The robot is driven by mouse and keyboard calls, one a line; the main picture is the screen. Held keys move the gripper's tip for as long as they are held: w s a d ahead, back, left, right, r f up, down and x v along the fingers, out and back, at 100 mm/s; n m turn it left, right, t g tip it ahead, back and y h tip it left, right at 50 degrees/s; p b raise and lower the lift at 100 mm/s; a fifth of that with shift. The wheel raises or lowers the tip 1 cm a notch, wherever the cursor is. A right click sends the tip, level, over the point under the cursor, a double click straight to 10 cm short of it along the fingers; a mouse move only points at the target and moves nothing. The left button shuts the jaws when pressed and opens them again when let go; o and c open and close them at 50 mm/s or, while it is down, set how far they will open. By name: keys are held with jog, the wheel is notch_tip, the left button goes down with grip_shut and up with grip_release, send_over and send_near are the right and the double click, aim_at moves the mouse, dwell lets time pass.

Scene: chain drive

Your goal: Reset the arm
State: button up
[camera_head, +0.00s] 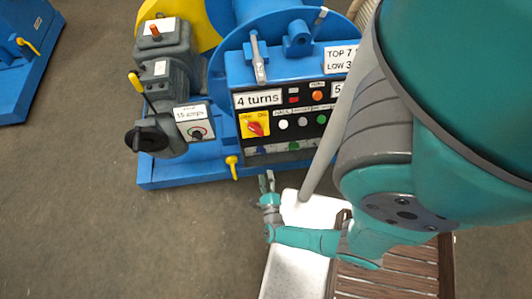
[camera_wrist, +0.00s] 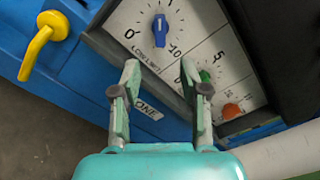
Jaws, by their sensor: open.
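My gripper (camera_head: 267,183) is at the end of my teal arm, just below the front of the blue machine (camera_head: 175,178) in the head view. In the wrist view, the two fingers of my gripper (camera_wrist: 160,78) are apart with nothing between them. They point at a tilted white dial panel (camera_wrist: 180,42) with a blue knob (camera_wrist: 160,30), a green button (camera_wrist: 206,76) and an orange button (camera_wrist: 231,111). I cannot tell whether a fingertip touches the panel.
The machine carries a black control panel (camera_head: 275,107), a red-and-yellow switch (camera_head: 255,127), a gearbox with a dial (camera_head: 197,132) and a yellow handle (camera_head: 232,165), also in the wrist view (camera_wrist: 40,45). Another blue machine (camera_head: 18,70) stands at the far left. Bare floor (camera_head: 180,245) lies lower left.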

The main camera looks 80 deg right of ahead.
dwell(0.3)
jog(key=s+a+r+m+t+y, duration=0.2)
jog(key=a+r+m+y, duration=0.3)
jog(key=r+m, duration=0.5)
jog(key=s+a+r+m+t+y, duration=0.2)
jog(key=a+r+m+y, duration=0.4)
jog(key=r, duration=1)
jog(key=s+a+r+m+t+y, duration=0.2)
jog(key=a+r+m+t+y, duration=0.2)
jog(key=a+r+m, duration=0.7)
notch_tip(320, 180, up, 3)
jog(key=m+y, duration=0.1)
jog(key=m, duration=0.4)
jog(key=shift+f+y, duration=0.15)
jog(key=shift+y, duration=0.15)
